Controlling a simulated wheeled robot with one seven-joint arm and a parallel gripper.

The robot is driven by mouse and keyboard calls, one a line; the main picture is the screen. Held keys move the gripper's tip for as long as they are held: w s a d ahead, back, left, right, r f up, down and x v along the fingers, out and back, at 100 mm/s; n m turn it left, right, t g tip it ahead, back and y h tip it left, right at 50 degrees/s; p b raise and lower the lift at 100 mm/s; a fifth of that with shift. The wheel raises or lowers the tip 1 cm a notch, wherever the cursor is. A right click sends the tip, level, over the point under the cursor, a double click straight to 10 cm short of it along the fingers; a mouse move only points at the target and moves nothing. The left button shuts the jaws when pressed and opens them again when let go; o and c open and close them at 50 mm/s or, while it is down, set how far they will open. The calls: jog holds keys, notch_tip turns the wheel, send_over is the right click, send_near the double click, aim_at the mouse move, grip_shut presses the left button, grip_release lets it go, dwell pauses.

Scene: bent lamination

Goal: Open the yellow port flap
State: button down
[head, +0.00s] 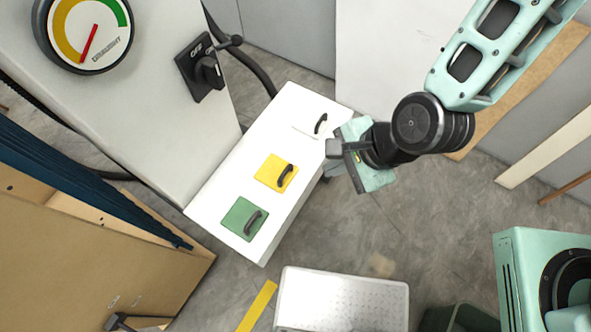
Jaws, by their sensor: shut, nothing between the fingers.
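The yellow port flap (271,171) is the middle one of three flaps on a white sloped box (213,191). It lies flat and looks closed, with a dark curved handle (285,175) at its right side. My gripper (333,149) is up and to the right of the yellow flap, near the box's right edge and just below the white flap. Its fingers are shut and hold nothing. It looks apart from the yellow flap's handle.
A white flap (307,127) and a green flap (238,214) with similar handles flank the yellow one. A cabinet with a gauge (90,30) and a rotary switch (207,72) stands upper left. A perforated metal step (345,297) lies below. Wooden boards lean at right.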

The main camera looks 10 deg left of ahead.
jog(key=a+f+m+p, duration=0.1)
jog(key=f+m, duration=0.1)
jog(key=m, duration=0.4)
jog(key=m+t+y+b, duration=0.1)
jog(key=m+t+b, duration=0.1)
jog(key=m, duration=0.4)
send_near(286, 178)
jog(key=x, duration=0.5)
jog(key=shift+a+f, duration=0.15)
jog(key=shift+f, duration=0.25)
jog(key=shift+r+n, duration=0.1)
jog(key=shift+n, duration=0.2)
jog(key=shift+a+r+p, duration=0.15)
jog(key=shift+r+p, duration=0.15)
